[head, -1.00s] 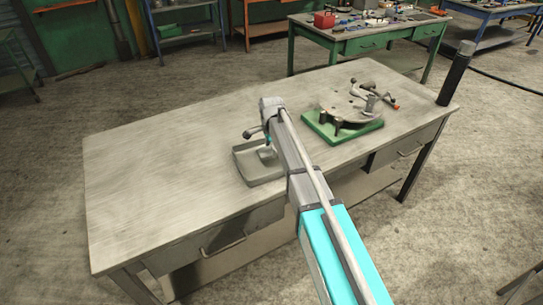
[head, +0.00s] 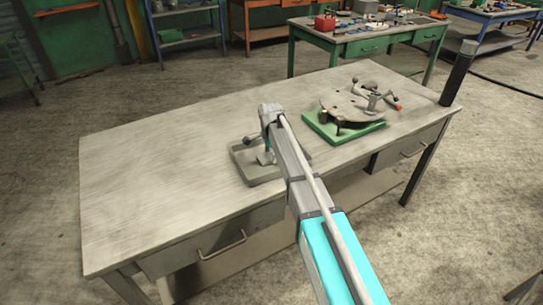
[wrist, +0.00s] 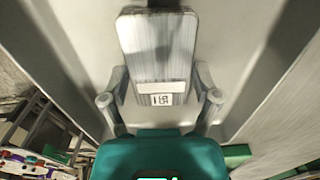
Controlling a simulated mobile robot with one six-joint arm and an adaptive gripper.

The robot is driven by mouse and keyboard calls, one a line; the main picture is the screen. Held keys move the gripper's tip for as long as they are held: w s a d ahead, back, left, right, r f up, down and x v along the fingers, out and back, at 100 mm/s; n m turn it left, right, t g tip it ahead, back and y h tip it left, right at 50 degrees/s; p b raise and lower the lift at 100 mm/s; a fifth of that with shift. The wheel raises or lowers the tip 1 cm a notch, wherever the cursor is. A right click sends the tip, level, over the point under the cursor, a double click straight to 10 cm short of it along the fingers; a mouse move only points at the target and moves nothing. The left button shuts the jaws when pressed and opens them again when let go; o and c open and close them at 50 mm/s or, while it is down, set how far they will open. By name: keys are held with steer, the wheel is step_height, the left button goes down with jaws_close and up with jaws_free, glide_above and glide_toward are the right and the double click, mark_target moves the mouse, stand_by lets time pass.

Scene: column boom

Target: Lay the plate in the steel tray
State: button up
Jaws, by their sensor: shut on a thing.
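The plate (wrist: 155,55) is a flat grey metal piece with a white label and a printed code. In the wrist view it lies between the two fingers of my gripper (wrist: 160,88), which is shut on it. In the head view my gripper (head: 266,148) points down over the steel tray (head: 240,165), a shallow grey tray on the bench. The plate's light lower part (head: 265,158) shows below the gripper, within the tray's outline. I cannot tell whether it touches the tray floor. My arm hides the tray's right side.
A round metal fixture (head: 338,102) with clamp handles stands on a green base (head: 322,130) right of the tray. A dark post (head: 458,75) rises at the bench's right corner. The left part of the bench (head: 150,170) is clear.

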steer(key=o, duration=1.1)
steer(key=shift+f, duration=0.1)
steer(key=shift+o, duration=0.2)
step_height(320, 180, up, 12)
steer(key=p, duration=1.2)
steer(key=shift+s, duration=0.1)
steer(key=s+d+n, duration=1.2)
steer(key=s+d, duration=1.1)
steer(key=s, duration=0.3)
steer(key=shift+d, duration=0.2)
